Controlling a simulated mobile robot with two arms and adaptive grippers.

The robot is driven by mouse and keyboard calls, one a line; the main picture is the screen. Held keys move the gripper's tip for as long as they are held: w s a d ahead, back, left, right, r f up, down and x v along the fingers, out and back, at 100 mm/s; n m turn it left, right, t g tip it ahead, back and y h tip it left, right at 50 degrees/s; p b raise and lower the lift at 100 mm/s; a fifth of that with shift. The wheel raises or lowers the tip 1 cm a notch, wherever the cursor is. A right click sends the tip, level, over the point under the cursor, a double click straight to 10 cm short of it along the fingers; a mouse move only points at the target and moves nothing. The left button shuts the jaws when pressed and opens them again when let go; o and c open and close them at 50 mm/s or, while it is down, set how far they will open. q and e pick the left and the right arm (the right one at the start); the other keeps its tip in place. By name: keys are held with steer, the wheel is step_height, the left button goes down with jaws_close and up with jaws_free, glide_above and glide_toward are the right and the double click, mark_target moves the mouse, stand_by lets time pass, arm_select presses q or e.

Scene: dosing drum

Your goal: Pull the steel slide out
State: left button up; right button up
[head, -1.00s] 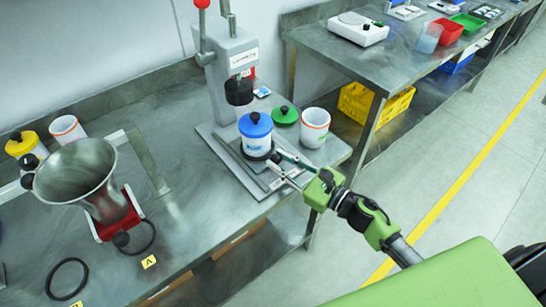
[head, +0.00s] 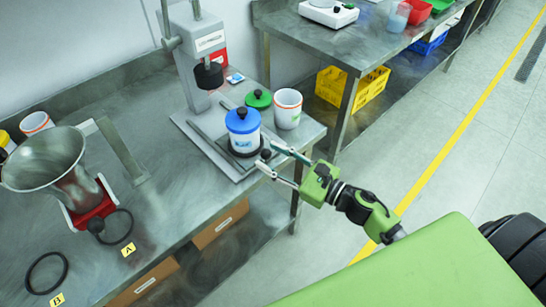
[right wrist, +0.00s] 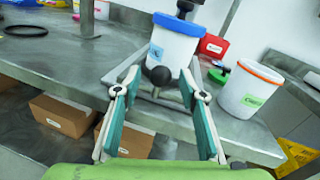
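The steel slide (head: 269,166) lies on the press base and sticks out toward the table's front edge. Its black ball knob (head: 265,154) also shows in the right wrist view (right wrist: 160,75). A white jar with a blue lid (head: 243,131) stands upright on the slide in a black ring, forward of the press head. My right gripper (head: 268,157) is at the front of the slide. Its fingers (right wrist: 160,88) are open, one on each side of the knob, with gaps visible to both sides. Much of the slide is hidden by the jar and fingers. My left gripper is not in view.
The lever press (head: 190,55) stands behind the jar. A green lid (head: 258,100) and an orange-rimmed white cup (head: 288,108) stand close to the jar's right. A steel funnel (head: 45,160) is on the left.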

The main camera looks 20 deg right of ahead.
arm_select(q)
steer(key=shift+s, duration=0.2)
arm_select(e)
steer(key=v, duration=1.2)
steer(key=shift+f, duration=0.1)
steer(key=d+f+m+g+h, duration=0.1)
steer(key=d+f+m+h, duration=0.2)
steer(key=f+m, duration=0.6)
steer(key=d+f+m+h, duration=0.35)
steer(key=f+m, duration=0.35)
steer(key=f, duration=0.3)
steer(key=s+f+m+g+h, duration=0.1)
steer(key=s+f+m+g, duration=0.1)
steer(key=s+f+m, duration=0.5)
steer(key=s+f+m+g+h, duration=0.15)
steer(key=f+m, duration=0.35)
steer(key=f, duration=0.5)
steer(key=s+a+f+m+g, duration=0.5)
steer(key=s+f+m, duration=0.2)
steer(key=s, duration=0.5)
steer(key=s+a+f+m+g, duration=0.5)
steer(key=s+f+m, duration=0.2)
steer(key=s+f, duration=0.3)
steer(key=shift+s, duration=1.25)
